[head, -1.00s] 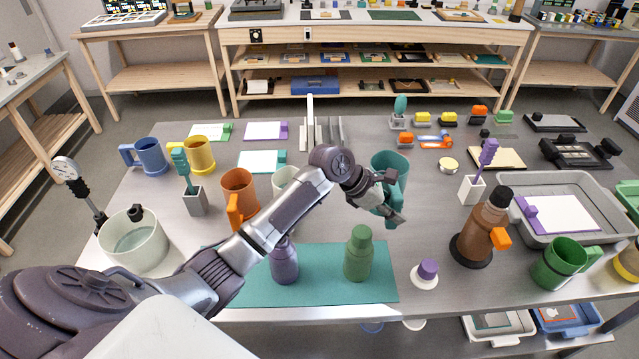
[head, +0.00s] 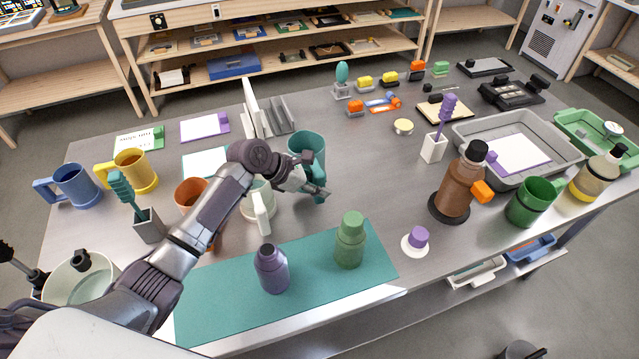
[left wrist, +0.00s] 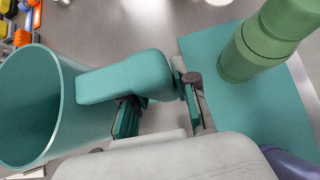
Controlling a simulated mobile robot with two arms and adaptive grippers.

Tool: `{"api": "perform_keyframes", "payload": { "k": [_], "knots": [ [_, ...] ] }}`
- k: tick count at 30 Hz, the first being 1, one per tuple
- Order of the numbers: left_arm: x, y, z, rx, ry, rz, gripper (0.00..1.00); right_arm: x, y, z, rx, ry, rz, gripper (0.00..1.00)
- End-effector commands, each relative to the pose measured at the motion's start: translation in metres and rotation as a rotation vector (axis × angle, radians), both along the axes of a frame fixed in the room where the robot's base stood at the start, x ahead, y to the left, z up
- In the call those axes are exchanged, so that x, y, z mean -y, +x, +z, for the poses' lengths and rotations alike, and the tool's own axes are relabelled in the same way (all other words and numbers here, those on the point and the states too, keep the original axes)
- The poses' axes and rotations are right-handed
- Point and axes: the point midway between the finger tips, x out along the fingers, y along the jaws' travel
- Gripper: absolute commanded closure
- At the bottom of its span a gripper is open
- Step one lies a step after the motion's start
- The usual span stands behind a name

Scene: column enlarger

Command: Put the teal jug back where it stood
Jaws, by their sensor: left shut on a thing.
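The teal jug (head: 307,148) is over the middle of the grey table, beside a cream mug (head: 262,208). Its open mouth faces up in the head view; I cannot tell whether its base touches the table. My left gripper (head: 322,193) is shut on the jug's handle. In the left wrist view the jug (left wrist: 28,110) is at the left, and its handle (left wrist: 125,78) runs into my left gripper (left wrist: 160,105). My right gripper is not in view.
A green bottle (head: 350,241) and a purple bottle (head: 271,270) stand on a teal mat (head: 310,290) in front. An orange mug (head: 190,193) is left, behind my arm. A grey rack (head: 275,122) stands behind the jug. Bare table lies right of the jug.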

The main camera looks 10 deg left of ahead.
Motion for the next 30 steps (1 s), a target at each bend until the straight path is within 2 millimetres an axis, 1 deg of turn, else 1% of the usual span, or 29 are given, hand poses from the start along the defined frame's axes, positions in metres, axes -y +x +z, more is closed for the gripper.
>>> {"api": "perform_keyframes", "payload": {
  "k": [1, 4, 5, 7, 10, 18, 24, 30],
  "knots": [
    [0.0, 0.001, 0.005, 0.003, -0.002, 0.0, 1.0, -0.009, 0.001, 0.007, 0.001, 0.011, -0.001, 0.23],
    [0.001, 0.0, 0.006, 0.005, -0.001, -0.001, 1.0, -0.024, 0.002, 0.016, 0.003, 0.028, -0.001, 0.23],
    [0.001, 0.0, -0.004, 0.004, -0.001, 0.0, 1.0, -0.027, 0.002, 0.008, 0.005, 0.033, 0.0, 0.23],
    [0.001, 0.001, -0.012, 0.004, 0.0, -0.001, 1.0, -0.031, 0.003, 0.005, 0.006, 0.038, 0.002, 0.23],
    [0.001, 0.0, -0.022, 0.004, 0.0, -0.001, 1.0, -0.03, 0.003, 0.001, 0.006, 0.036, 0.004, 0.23],
    [0.001, 0.001, -0.046, 0.005, 0.001, 0.0, 1.0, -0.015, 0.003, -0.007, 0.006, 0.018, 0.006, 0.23],
    [0.001, 0.001, -0.054, 0.006, 0.0, -0.001, 1.0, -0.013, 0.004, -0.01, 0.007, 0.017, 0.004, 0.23],
    [0.001, 0.001, -0.056, 0.006, 0.0, -0.001, 1.0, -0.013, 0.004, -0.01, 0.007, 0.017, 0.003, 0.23]
  ]
}}
